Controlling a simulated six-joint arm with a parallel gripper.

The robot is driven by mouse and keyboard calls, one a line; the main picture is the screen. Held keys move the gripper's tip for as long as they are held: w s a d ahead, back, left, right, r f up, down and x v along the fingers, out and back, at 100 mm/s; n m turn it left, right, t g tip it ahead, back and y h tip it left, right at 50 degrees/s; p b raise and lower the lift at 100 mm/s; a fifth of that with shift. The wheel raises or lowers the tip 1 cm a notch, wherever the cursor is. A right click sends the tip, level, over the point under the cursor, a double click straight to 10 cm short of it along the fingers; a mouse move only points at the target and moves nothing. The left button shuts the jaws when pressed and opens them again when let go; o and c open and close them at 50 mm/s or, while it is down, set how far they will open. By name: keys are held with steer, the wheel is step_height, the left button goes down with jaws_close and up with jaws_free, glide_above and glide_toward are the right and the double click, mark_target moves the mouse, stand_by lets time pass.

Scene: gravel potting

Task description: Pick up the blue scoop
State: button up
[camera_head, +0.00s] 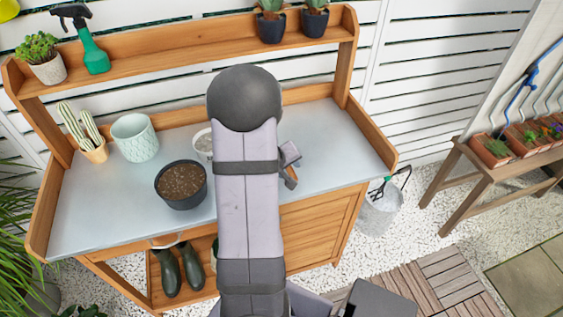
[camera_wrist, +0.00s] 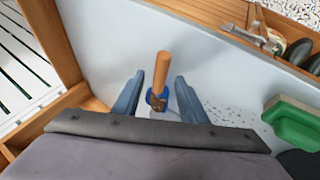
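The blue scoop has a wooden handle (camera_wrist: 162,72) and a blue part (camera_wrist: 157,99), both in the wrist view. The handle stands in the gap between the two blue fingers of my gripper (camera_wrist: 159,78). The fingers are apart, with clear space on either side of the handle, so the gripper is open. The lower part of the scoop is hard to make out. In the head view my arm hides most of this spot; only part of my gripper (camera_head: 290,177) shows at the arm's right side, over the grey worktop.
On the worktop (camera_head: 100,210) stand a dark pot of soil (camera_head: 181,185), a pale green pot (camera_head: 135,137), a small pot with striped leaves (camera_head: 95,151) and a partly hidden white bowl (camera_head: 203,141). A green object (camera_wrist: 293,125) shows at the wrist view's right. The right worktop is clear.

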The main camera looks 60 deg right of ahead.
steer(key=shift+d+f, duration=0.45)
steer(key=shift+f, duration=0.15)
jaws_close()
steer(key=shift+r, duration=0.1)
step_height(320, 180, up, 10)
steer(key=p, duration=0.8)
